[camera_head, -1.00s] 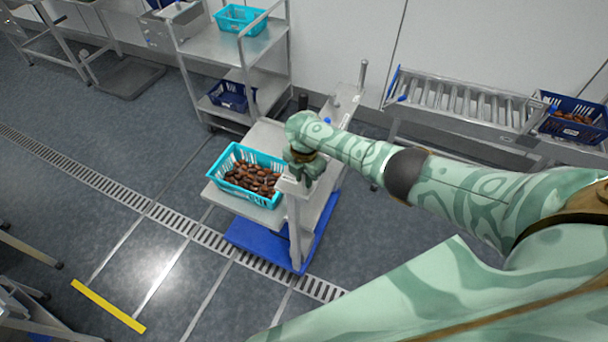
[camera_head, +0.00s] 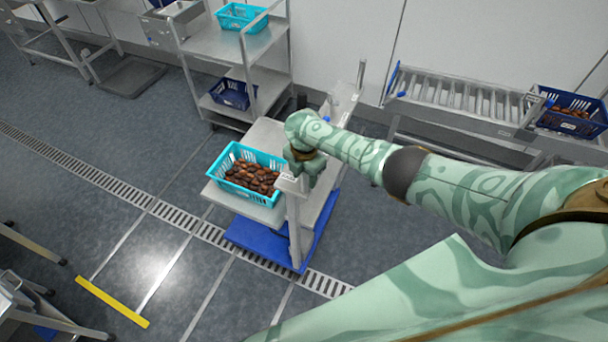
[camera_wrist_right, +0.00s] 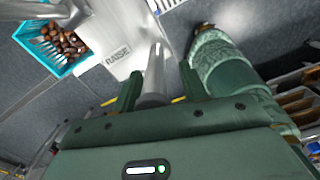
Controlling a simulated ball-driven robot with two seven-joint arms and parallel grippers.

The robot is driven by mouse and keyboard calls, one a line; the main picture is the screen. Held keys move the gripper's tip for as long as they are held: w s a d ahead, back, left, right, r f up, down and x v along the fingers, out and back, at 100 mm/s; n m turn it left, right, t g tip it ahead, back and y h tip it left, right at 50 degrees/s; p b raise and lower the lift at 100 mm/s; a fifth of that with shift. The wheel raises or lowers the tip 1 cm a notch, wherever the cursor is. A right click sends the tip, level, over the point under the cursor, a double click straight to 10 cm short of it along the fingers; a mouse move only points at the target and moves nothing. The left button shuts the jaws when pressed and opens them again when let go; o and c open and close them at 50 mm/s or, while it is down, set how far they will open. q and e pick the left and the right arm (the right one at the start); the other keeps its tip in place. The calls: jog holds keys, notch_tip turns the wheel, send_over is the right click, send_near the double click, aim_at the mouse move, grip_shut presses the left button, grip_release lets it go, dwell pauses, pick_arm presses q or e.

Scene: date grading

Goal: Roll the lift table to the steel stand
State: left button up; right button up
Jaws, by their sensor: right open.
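The lift table (camera_head: 262,213) has a steel top, a blue base (camera_head: 262,240) and an upright handle frame at its right side. A turquoise crate of dates (camera_head: 225,160) sits on its top; the crate also shows in the wrist view (camera_wrist_right: 78,59). My right gripper (camera_head: 303,170) is at the handle frame. In the wrist view my right gripper's open fingers (camera_wrist_right: 158,88) stand on either side of a round steel handle bar (camera_wrist_right: 153,72), beside a plate marked RAISE (camera_wrist_right: 118,55). My left gripper is out of view. Which piece is the steel stand is unclear.
A steel shelf rack (camera_head: 258,45) with turquoise and blue crates stands behind the table. A roller conveyor (camera_head: 465,98) and a blue date crate (camera_head: 572,125) are at the right. Steel frames are at the left. Floor left of the table is clear, with a drain grate (camera_head: 128,195) and yellow strip (camera_head: 112,302).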

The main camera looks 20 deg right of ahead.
notch_tip(320, 180, up, 16)
jog(key=p, duration=0.5)
jog(key=shift+r, duration=0.15)
